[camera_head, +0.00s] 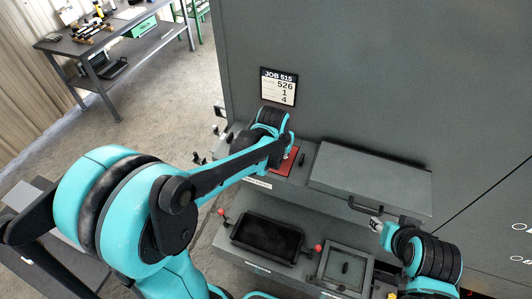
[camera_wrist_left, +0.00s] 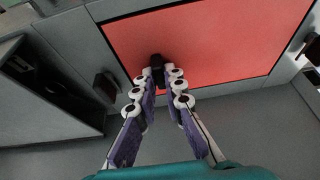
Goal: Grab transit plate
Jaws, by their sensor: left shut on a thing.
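The red plate, which matches the transit plate, lies in a recess of the grey cabinet; in the head view a part of it (camera_head: 288,161) shows past my left arm. In the left wrist view its flat red face (camera_wrist_left: 215,45) fills the upper middle, with a black knob (camera_wrist_left: 157,62) at its near edge. My left gripper (camera_wrist_left: 160,76) is shut on this knob; in the head view the gripper (camera_head: 287,143) is largely hidden by its own wrist. My right gripper (camera_head: 377,225) is in front of the grey lidded box, and its finger opening is unclear.
A grey lidded box (camera_head: 370,180) stands right of the red plate. Below are a black tray (camera_head: 267,238) between red-knobbed levers and a grey framed panel (camera_head: 345,268). A job card (camera_head: 278,87) hangs on the cabinet wall. A workbench (camera_head: 115,38) stands far left, with open floor between.

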